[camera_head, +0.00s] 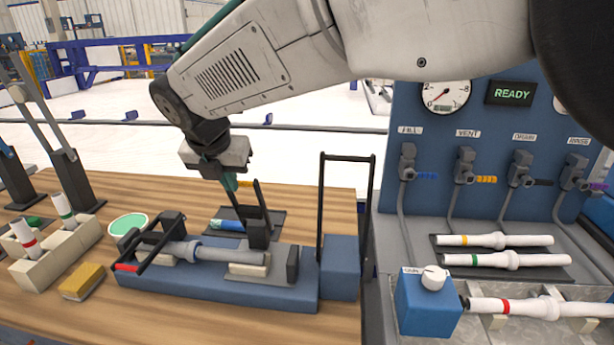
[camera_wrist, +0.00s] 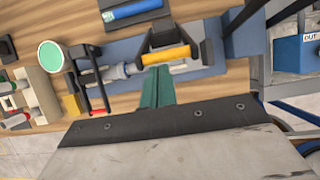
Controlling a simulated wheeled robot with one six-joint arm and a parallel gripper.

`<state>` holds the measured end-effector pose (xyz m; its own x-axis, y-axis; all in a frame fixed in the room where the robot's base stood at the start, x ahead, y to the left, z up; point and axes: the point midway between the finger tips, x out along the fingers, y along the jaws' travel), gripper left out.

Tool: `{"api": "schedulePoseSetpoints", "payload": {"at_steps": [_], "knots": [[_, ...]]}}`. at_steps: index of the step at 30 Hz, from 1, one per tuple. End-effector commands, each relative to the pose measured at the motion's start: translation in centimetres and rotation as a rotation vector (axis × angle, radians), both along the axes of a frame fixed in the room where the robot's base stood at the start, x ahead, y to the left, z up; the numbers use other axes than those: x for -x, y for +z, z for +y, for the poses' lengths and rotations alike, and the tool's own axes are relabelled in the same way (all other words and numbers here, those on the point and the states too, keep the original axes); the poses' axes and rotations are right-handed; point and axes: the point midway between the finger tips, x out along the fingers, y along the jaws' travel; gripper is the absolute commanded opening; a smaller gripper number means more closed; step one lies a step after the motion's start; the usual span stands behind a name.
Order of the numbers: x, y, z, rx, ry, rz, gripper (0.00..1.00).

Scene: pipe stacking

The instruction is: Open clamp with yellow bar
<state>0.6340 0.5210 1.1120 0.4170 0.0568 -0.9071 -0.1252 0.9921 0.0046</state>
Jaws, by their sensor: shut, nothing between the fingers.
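The clamp with the yellow bar (camera_head: 243,183) stands on the right part of the blue fixture (camera_head: 210,289). Its black arms (camera_head: 264,208) rise steeply from their base, with the bar at the top. My gripper (camera_head: 230,182) is shut and empty, its green fingertips just left of the bar in the head view. In the wrist view, the fingers (camera_wrist: 157,72) point at the yellow bar (camera_wrist: 166,56), close to it; I cannot tell whether they touch. A grey pipe (camera_head: 215,252) lies in the fixture. The clamp with the red bar (camera_head: 127,267) is at the left, its arms slanting low toward the front.
A black upright frame (camera_head: 321,205) stands right of the clamp, by a blue block (camera_head: 340,268). A dark tray with a blue cylinder (camera_head: 227,224) lies behind the fixture. A yellow sponge (camera_head: 83,281) and pipe holder (camera_head: 50,256) are left. The valve panel (camera_head: 460,140) is right.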

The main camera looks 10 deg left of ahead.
Motion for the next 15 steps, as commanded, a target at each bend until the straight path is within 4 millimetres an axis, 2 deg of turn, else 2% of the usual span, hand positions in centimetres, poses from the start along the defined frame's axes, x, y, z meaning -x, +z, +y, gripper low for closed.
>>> {"api": "schedulePoseSetpoints", "payload": {"at_steps": [1, 5, 15], "knots": [[-0.9, 0.2, 0.2, 0.005, -0.003, 0.034, 0.0], [-2.2, 0.9, 0.6, 0.016, 0.002, 0.113, 0.0], [-4.2, 1.6, 1.0, 0.019, 0.007, 0.11, 0.0]]}}
